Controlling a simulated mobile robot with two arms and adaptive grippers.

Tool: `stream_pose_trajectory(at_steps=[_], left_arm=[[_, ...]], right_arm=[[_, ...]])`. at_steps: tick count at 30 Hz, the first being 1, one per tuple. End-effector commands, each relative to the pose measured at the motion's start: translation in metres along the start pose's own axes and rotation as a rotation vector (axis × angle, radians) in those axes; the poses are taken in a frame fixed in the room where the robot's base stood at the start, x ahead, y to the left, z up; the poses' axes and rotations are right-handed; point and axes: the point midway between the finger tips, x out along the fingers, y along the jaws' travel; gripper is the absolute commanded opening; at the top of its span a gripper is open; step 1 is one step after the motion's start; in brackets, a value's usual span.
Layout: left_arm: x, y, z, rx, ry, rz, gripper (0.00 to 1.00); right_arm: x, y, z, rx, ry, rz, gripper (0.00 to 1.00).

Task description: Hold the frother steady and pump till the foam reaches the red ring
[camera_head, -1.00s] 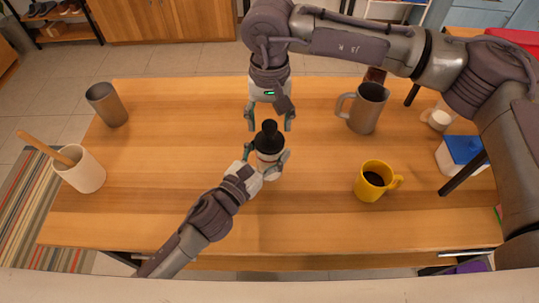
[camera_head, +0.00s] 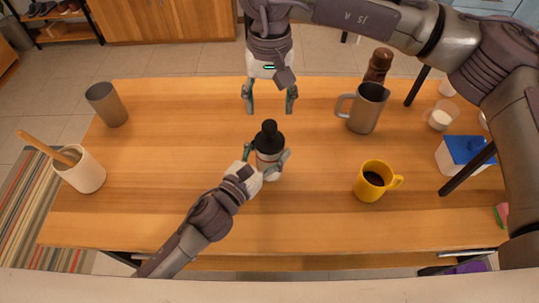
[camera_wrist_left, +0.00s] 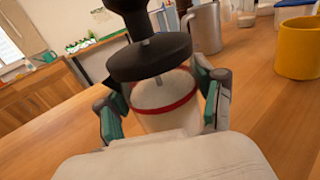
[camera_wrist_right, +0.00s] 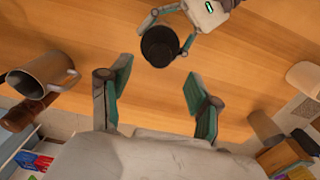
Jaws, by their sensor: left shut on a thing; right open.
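The frother (camera_head: 268,135) stands upright near the middle of the table, with a black lid and knob on a clear body. In the left wrist view its black lid (camera_wrist_left: 150,58) sits above a red ring (camera_wrist_left: 166,106), with a pale content behind the wall. My left gripper (camera_head: 267,160) is shut around the frother's body, one finger on each side. My right gripper (camera_head: 270,108) is open and empty, beyond the frother and apart from it. In the right wrist view the frother's black top (camera_wrist_right: 160,46) shows past the open fingers (camera_wrist_right: 158,95).
A steel pitcher (camera_head: 366,108) and a yellow mug (camera_head: 371,181) with dark liquid stand to the right. A grey cup (camera_head: 107,105) and a white holder with a wooden stick (camera_head: 82,172) stand at left. A blue-lidded box (camera_head: 462,152) lies at far right. The table around the frother is clear.

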Motion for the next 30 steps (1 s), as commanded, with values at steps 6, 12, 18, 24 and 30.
stream_pose_trajectory(at_steps=[6,12,18,24,30], left_arm=[[0.000,0.000,0.000,-0.001,0.000,0.000,0.19],[0.000,0.000,0.000,-0.001,0.000,0.000,0.19],[0.000,0.000,0.000,0.000,0.000,0.000,0.19],[0.000,0.000,0.000,0.000,0.000,0.000,0.19],[0.000,0.000,0.000,0.000,0.000,0.000,0.19]], right_arm=[[0.000,0.000,0.000,0.000,0.000,0.000,0.63],[-0.012,-0.001,-0.001,0.001,0.002,-0.002,0.63],[-0.052,-0.001,-0.001,0.001,0.005,-0.002,0.63],[-0.092,-0.001,0.000,0.000,0.003,-0.001,0.63],[-0.115,0.000,0.000,0.001,0.000,0.000,0.63]])
